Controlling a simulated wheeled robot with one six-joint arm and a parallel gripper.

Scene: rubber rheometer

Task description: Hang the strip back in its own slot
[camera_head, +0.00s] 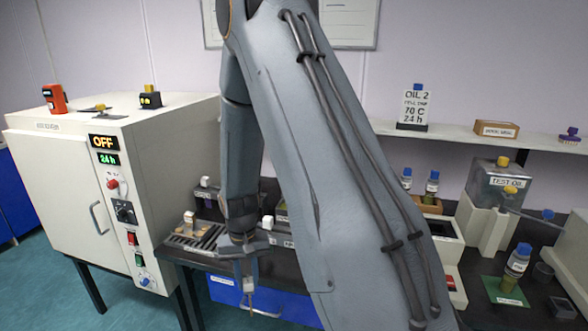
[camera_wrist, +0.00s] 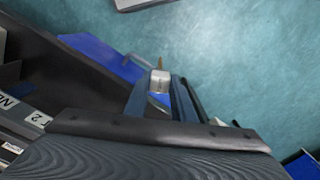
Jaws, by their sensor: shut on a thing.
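My gripper (camera_head: 250,288) hangs in front of the dark bench's front edge, low and near the picture's middle. It is shut on a small strip (camera_wrist: 160,79) with a pale block-like top and a narrow brownish tip. A slotted dark rack (camera_head: 207,238) lies on the bench to the left, apart from my gripper. My arm hides part of the bench, and I cannot tell which slot is the strip's own.
A white oven (camera_head: 60,160) reading OFF and 24 h stands at left. A blue drawer front (camera_head: 222,292) is just behind my gripper.

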